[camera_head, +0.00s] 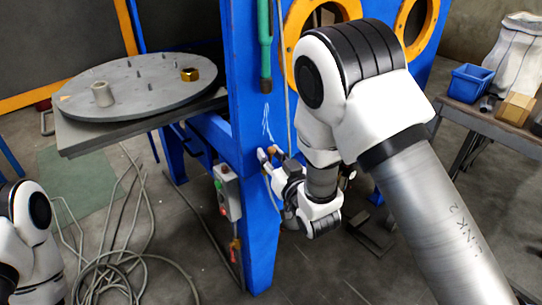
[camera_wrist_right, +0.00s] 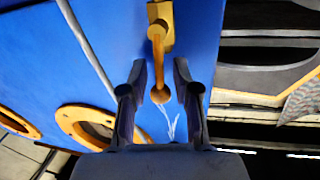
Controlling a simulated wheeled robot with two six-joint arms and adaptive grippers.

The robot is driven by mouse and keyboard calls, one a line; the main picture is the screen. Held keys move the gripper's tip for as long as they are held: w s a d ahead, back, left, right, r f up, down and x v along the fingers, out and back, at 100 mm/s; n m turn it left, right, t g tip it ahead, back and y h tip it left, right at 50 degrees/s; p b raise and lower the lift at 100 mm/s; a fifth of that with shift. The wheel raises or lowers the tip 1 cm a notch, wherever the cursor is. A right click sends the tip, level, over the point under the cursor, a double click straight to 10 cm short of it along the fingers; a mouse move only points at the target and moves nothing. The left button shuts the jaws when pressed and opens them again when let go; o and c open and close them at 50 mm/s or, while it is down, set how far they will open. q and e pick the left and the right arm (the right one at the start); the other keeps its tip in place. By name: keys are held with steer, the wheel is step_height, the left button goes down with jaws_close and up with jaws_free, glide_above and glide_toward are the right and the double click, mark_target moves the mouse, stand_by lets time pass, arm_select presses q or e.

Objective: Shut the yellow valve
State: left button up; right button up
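The yellow valve (camera_wrist_right: 158,38) sits on the blue panel in the right wrist view. Its lever runs from the fitting at the top of the picture down to a round knob (camera_wrist_right: 160,95). My right gripper (camera_wrist_right: 158,72) is open, with one finger on each side of the lever and knob; gaps show on both sides. In the head view my right gripper (camera_head: 273,160) is at the blue post of the cabinet, and I cannot make out the valve there. Only part of my left arm shows at the lower left; its gripper is out of view.
The blue cabinet (camera_head: 262,235) carries a control box (camera_head: 228,192) with buttons, left of my right gripper. A round turntable (camera_head: 140,90) stands at the left. Loose cables (camera_head: 125,270) lie on the floor. A side table (camera_head: 480,122) holds a blue bin (camera_head: 470,82).

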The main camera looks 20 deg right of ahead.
jaws_close()
steer(key=shift+d, duration=0.1)
steer(key=shift+w+d+r+m+p, duration=0.1)
steer(key=shift+d+m+p, duration=0.2)
steer(key=shift+m+p, duration=0.6)
steer(key=shift+w+d+m+g+p, duration=0.1)
steer(key=shift+d+m+g+p, duration=0.25)
steer(key=shift+m, duration=0.45)
steer(key=shift+w+d+f+m+g+y+p, duration=0.15)
steer(key=shift+d+f+m+g+y+p, duration=0.45)
steer(key=shift+m, duration=1.35)
steer(key=shift+w+d+f+m+g+y+p, duration=0.1)
steer(key=shift+w+d+f+m+y+p, duration=0.15)
steer(key=shift+f+m+p, duration=1.2)
steer(key=shift+w+d+f+m+g+y+p, duration=0.15)
steer(key=shift+d+f+m+g+y, duration=0.25)
steer(key=shift+m, duration=2)
